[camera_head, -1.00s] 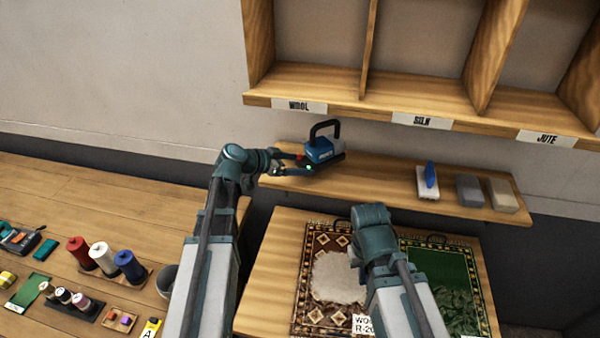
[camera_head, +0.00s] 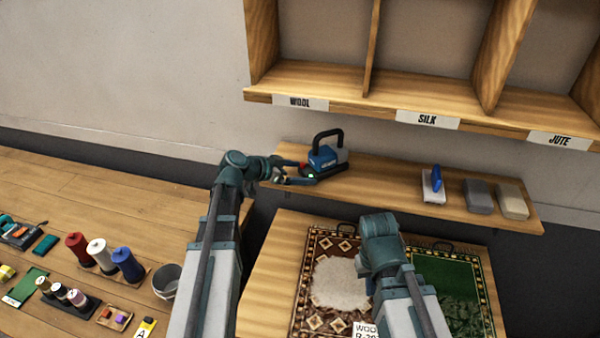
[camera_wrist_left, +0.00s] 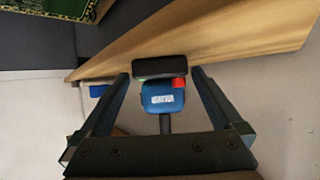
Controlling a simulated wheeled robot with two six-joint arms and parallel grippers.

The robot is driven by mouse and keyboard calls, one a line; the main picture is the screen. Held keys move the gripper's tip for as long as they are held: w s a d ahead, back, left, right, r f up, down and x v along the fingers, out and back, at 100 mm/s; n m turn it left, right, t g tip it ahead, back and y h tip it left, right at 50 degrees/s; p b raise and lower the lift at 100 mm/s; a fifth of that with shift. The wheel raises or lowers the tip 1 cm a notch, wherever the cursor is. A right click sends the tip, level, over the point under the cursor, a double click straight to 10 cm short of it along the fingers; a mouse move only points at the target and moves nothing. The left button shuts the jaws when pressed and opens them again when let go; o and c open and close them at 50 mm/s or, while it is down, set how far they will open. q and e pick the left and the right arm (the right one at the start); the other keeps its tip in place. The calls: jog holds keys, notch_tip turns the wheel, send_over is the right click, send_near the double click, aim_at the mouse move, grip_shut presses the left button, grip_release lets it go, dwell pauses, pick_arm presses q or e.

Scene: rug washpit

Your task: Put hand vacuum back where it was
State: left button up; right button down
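The hand vacuum (camera_head: 325,157) is blue and grey with a black loop handle and a dark base. It sits upright at the left part of the wall shelf (camera_head: 385,185). My left gripper (camera_head: 300,174) is at the vacuum's left side, low by its base. In the left wrist view the vacuum (camera_wrist_left: 163,97) shows between the two spread fingers of my left gripper (camera_wrist_left: 160,72), with narrow gaps on both sides. My right arm hangs over the rug board; its gripper is hidden from view.
Right along the shelf are a white block with a blue piece (camera_head: 433,185) and two grey-beige blocks (camera_head: 479,196). Labelled cubbies (camera_head: 428,119) hang above. Rug samples (camera_head: 340,285) lie below. The left bench (camera_head: 100,195) holds thread spools and a grey bucket (camera_head: 167,281).

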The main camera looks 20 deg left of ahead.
pick_arm(q)
jog(key=shift+s+a+r, duration=0.1)
jog(key=shift+r, duration=0.2)
jog(key=p+v, duration=0.5)
jog(key=v, duration=0.5)
jog(key=s+d+f+n+g+y, duration=0.2)
jog(key=s+d+f+g+y, duration=0.2)
jog(key=s+d, duration=0.5)
jog(key=s+d+f+n+g+y, duration=0.3)
jog(key=s+d+f+g+y, duration=0.2)
jog(key=s+d, duration=0.4)
jog(key=shift+s+d+f+y+p, duration=0.25)
jog(key=shift+d+f+y, duration=0.35)
jog(key=shift+f, duration=0.4)
jog(key=shift+d, duration=0.1)
notch_tip(320, 180, down, 10)
jog(key=b, duration=0.9)
jog(key=shift+r, duration=0.2)
